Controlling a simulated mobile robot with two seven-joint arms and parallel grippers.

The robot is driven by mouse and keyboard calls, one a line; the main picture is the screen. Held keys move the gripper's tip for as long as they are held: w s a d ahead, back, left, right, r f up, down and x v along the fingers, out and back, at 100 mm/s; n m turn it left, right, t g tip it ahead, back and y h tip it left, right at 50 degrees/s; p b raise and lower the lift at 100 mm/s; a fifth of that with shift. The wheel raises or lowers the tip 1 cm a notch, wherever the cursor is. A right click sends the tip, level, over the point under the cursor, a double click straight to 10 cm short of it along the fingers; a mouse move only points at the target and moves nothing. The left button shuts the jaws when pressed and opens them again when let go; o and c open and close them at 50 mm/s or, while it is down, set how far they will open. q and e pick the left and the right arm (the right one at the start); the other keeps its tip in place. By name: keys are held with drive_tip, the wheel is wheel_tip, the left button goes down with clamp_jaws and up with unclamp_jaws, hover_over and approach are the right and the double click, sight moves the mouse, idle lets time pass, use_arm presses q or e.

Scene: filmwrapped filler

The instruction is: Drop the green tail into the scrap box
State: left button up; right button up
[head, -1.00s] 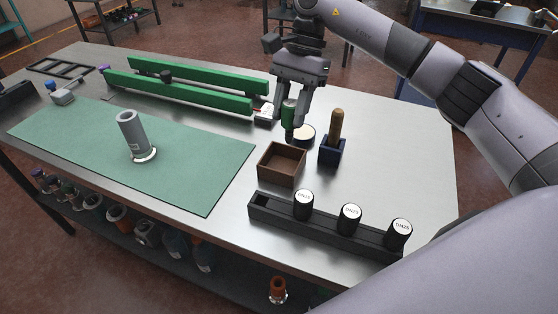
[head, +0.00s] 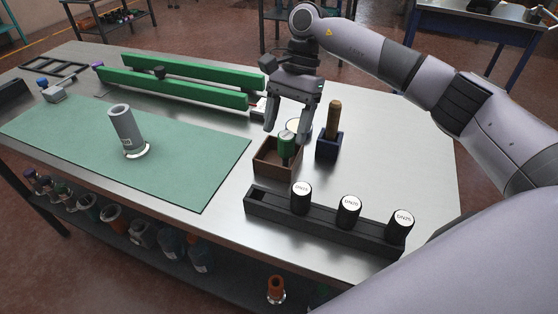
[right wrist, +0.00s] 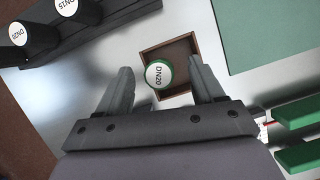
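The green tail (head: 286,149), a short cylinder with a green upper part, is upright at the brown scrap box (head: 272,172), its lower part hidden behind the front wall. In the right wrist view its white top (right wrist: 158,74), marked DN20 and ringed in green, lies over one corner of the box (right wrist: 168,44). My right gripper (head: 287,134) is open above the box. In the wrist view its fingers (right wrist: 162,88) stand on either side of the tail with gaps. I cannot tell whether the tail rests on the box floor. My left gripper is not in view.
A black rack (head: 322,228) with several white-topped black plugs is in front. A grey cylinder (head: 125,124) stands on the green mat (head: 185,168). The table's right side is clear.

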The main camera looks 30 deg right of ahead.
drive_tip(key=b+v, duration=0.1)
drive_tip(key=v, duration=0.6)
idle(0.3)
drive_tip(key=shift+s, duration=0.1)
